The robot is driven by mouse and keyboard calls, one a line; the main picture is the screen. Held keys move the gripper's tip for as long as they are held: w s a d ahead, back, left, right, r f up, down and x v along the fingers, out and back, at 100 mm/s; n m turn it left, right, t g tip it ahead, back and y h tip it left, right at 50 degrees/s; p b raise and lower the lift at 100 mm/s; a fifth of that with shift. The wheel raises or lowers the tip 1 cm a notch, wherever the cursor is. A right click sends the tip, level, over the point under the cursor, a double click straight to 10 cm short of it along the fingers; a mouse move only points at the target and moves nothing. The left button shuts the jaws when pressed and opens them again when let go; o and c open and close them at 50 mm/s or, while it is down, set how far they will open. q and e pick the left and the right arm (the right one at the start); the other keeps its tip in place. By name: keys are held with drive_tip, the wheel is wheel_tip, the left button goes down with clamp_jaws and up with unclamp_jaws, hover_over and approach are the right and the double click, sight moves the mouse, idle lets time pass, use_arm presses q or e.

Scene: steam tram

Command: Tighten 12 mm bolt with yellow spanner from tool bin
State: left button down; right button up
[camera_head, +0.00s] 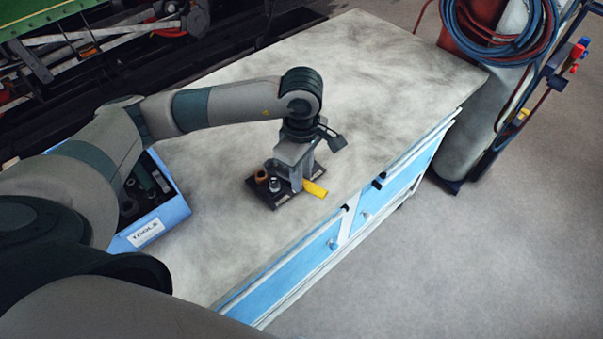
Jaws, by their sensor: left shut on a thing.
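My left gripper (298,178) points down over a small dark block (285,199) on the workbench. It is shut on the yellow spanner (315,189), whose yellow end sticks out to the right of the fingers. The rest of the spanner is hidden behind the fingers. A brown-orange round piece (261,177) and a silver bolt-like piece (274,185) stand on the block, left of the fingers. I cannot tell which bolt is the 12 mm one or whether the spanner sits on one. The blue tool bin (164,216) is partly hidden by my left arm. My right gripper is not in view.
The grey workbench top (390,80) is clear behind and right of the block. Its front has blue drawers (380,202). A trolley with gas cylinders (490,100) and coiled hoses (500,30) stands right of the bench. Dark machinery lies beyond the back left.

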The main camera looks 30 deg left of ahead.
use_arm(q)
drive_tip(key=shift+f+b, duration=0.5)
drive_tip(key=shift+f, duration=1.45)
drive_tip(key=shift+b, duration=0.5)
drive_tip(key=shift+f+b, duration=0.3)
drive_tip(key=shift+b, duration=0.85)
idle(1.0)
drive_tip(key=shift+f+b, duration=0.85)
drive_tip(key=shift+b, duration=0.25)
idle(0.9)
